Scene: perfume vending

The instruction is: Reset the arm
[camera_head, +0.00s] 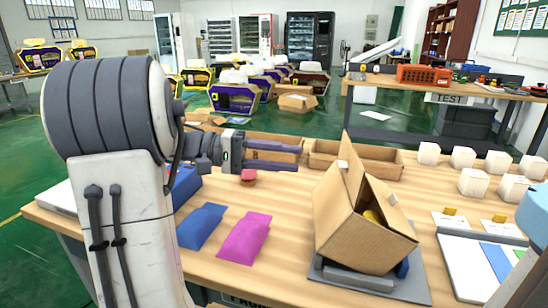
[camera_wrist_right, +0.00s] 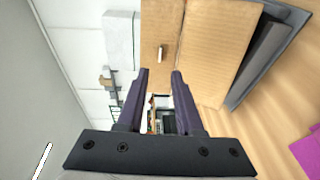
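The open cardboard box (camera_head: 360,225) stands tilted on a grey base (camera_head: 375,284), to the right of my gripper. In the right wrist view the box (camera_wrist_right: 220,50) is beyond the fingers. Something yellow shows inside the box, mostly hidden.
A blue packet (camera_head: 200,226) and a pink packet (camera_head: 244,238) lie on the table. A red round item (camera_head: 248,177) is below my gripper. Shallow cardboard trays (camera_head: 355,160) line the back edge. Several white cubes (camera_head: 473,183) stand at the right. Bare wood lies between the packets and box.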

